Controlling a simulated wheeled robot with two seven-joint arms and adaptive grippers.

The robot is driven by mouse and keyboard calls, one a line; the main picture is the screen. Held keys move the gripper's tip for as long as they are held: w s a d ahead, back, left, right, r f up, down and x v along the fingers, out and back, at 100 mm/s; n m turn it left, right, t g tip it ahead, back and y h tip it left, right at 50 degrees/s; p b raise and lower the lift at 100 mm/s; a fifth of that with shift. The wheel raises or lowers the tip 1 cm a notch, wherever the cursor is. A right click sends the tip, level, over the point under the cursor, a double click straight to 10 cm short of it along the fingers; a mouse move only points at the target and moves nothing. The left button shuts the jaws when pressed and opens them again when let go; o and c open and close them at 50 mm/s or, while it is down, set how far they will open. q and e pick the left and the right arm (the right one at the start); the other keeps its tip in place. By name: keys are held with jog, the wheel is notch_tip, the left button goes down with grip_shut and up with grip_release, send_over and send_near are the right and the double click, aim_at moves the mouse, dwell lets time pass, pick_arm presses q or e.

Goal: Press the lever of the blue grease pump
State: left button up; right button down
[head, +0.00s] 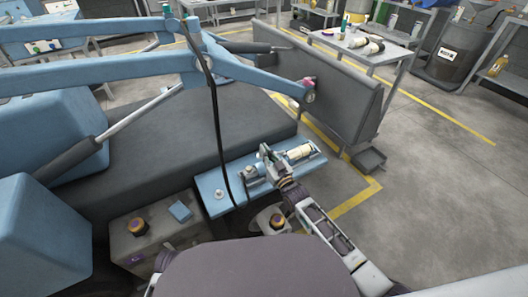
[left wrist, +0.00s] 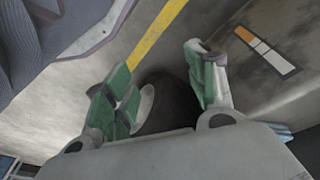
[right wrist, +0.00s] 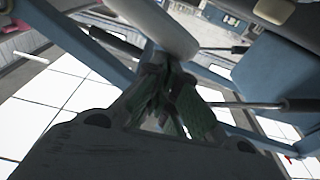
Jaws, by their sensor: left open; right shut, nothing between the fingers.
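A blue flat base (head: 213,190) lies low in the middle of the head view. A cream cylinder (head: 300,152) lies on its right end, and I take this unit to be the grease pump; I cannot make out its lever for sure. My right gripper (head: 267,157) is over the base, just left of the cylinder. In the right wrist view its fingers (right wrist: 168,75) are shut and empty, close to a pale rounded bar (right wrist: 155,25); I cannot tell whether they touch. My left gripper (left wrist: 158,72) is open and empty above the floor.
A blue lift arm (head: 100,75) with a hanging black cable (head: 215,120) crosses left of my right gripper. A grey box (head: 155,235) with a dark knob stands at lower left. A grey panel (head: 320,85) and table (head: 375,48) stand behind.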

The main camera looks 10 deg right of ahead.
pick_arm(q)
jog(key=shift+s+a+f+g+p, duration=0.1)
jog(key=shift+s+f+g+p, duration=0.05)
jog(key=shift+f+p, duration=0.4)
jog(key=shift+s+a+f+g+p, duration=0.15)
jog(key=shift+f+p, duration=0.15)
jog(key=shift+f, duration=0.35)
pick_arm(e)
jog(key=v, duration=0.9)
pick_arm(q)
jog(key=shift+w+r, duration=0.1)
jog(key=shift+w, duration=0.1)
pick_arm(e)
jog(key=shift+s+f, duration=0.1)
jog(key=shift+f, duration=0.05)
pick_arm(q)
jog(key=shift+s, duration=0.2)
jog(key=shift+s+f, duration=0.2)
jog(key=shift+s, duration=0.15)
jog(key=shift+w+r, duration=0.15)
jog(key=shift+w, duration=0.3)
